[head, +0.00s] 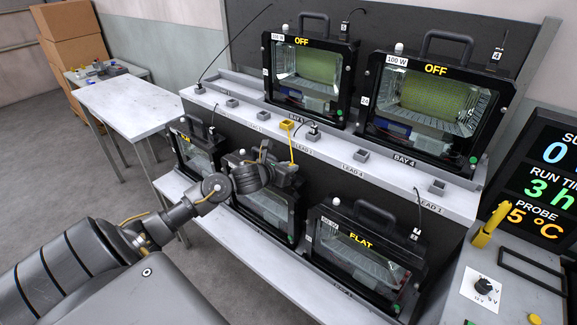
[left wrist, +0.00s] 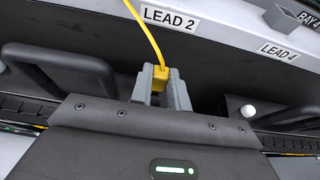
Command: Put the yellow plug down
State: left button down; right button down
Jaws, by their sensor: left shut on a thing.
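My left gripper (left wrist: 161,88) is shut on the yellow plug (left wrist: 160,76), which sits between its two grey fingers. A yellow cable (left wrist: 148,35) runs up from the plug in the left wrist view. In the head view my left gripper (head: 290,170) is in front of the shelf face, below the shelf's front edge. The plug's lower end is hidden by the fingers. My right gripper is not in view.
The shelf (head: 330,150) carries several grey holders and labels, LEAD 2 (left wrist: 168,17) and LEAD 4 (left wrist: 278,51) among them. Two floodlights marked OFF stand above. Floodlights with carry handles, one marked FLAT (head: 365,250), stand below, close around my gripper. A white table (head: 130,105) at left has free room.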

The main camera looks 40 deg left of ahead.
pick_arm(q)
jog(key=c, duration=1.3)
grip_release()
jog(key=shift+c, duration=0.2)
jog(key=b+v, duration=0.1)
jog(key=v, duration=1.1)
jog(key=shift+b, duration=0.4)
